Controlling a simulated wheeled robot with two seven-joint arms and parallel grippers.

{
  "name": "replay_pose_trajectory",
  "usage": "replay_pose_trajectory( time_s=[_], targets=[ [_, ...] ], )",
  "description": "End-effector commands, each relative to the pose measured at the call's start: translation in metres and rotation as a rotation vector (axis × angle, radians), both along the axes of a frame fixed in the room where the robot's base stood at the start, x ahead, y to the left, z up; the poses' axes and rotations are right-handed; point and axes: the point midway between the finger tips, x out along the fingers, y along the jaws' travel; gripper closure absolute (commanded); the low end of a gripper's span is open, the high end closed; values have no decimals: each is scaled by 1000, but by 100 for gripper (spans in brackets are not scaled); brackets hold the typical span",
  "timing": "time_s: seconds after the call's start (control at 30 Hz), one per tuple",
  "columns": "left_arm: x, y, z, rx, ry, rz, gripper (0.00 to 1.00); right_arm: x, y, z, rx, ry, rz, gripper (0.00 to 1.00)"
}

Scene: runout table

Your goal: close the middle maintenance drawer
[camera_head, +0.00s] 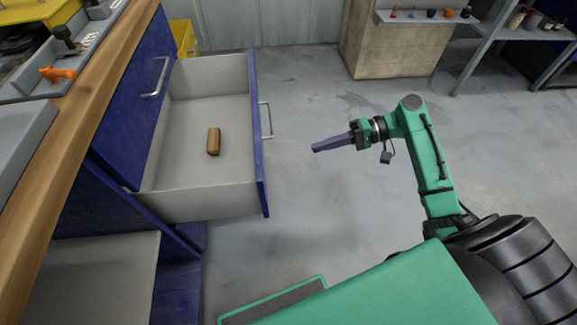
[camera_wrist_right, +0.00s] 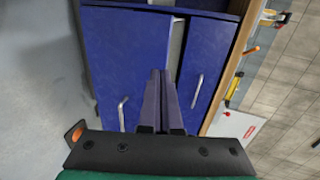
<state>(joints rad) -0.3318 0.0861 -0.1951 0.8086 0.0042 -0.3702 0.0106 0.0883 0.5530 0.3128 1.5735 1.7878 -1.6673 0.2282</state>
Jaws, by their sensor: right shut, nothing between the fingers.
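The maintenance drawer (camera_head: 259,150) stands pulled well out of the blue cabinet in the head view, its blue front with a metal handle (camera_head: 266,120) facing right. A small brown block (camera_head: 213,141) lies on its grey floor. My right gripper (camera_head: 316,148) is shut and empty, pointing left at the drawer front, with a clear gap between them. In the right wrist view its fingers (camera_wrist_right: 161,75) are together before blue fronts with metal handles (camera_wrist_right: 122,113). I cannot tell there how far away the fronts are. My left gripper does not show.
A wooden worktop (camera_head: 100,110) with grey trays and an orange tool (camera_head: 57,73) runs along the left. A grey panel (camera_head: 90,280) shows below the drawer. A yellow bin (camera_head: 184,38) stands behind. The floor (camera_head: 300,200) between drawer and right arm is clear.

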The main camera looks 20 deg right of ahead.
Motion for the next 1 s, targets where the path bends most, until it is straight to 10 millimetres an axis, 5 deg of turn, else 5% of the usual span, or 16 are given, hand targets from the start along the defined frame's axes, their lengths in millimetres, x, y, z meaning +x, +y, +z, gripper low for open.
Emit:
replay_pose_trajectory(
  time_s=[0.6,1.0],
  targets=[
    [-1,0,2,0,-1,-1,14,29,115,-27,3,2,-2,100],
    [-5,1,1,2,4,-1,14,32,125,-28,1,3,-3,100]
  ],
)
